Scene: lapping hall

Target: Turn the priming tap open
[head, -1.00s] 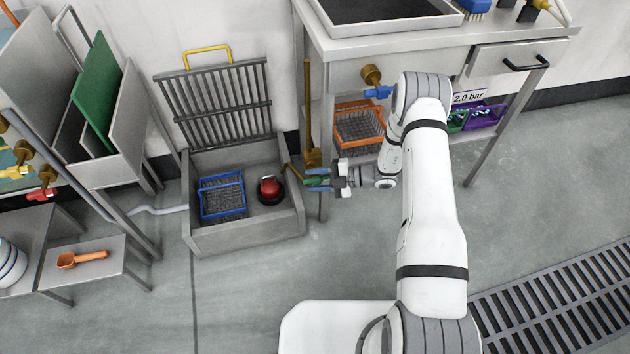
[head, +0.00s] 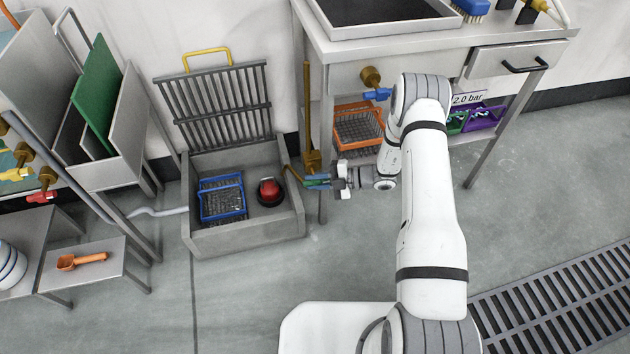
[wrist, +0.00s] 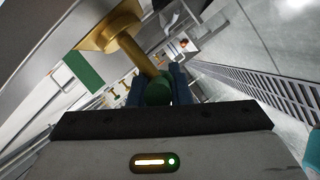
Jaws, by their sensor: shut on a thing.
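The brass tap (head: 313,160) stands low beside the bench leg, at the right edge of the grey sump, and its spout points left over the sump. Its green handle (head: 318,187) shows at my gripper (head: 320,182). In the wrist view the brass stem (wrist: 126,35) runs down to the round green handle (wrist: 158,92). My gripper (wrist: 157,88) has its two blue fingers on either side of that handle, shut on it. The fingers partly hide the handle, so its exact turn is hard to tell.
The sump (head: 240,237) holds a blue basket (head: 222,200) and a red-topped float or pump (head: 270,192); its grate (head: 215,105) leans upright behind. Another tap with a blue handle (head: 378,94) sits under the bench (head: 430,42). An orange crate (head: 358,125) is behind my wrist.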

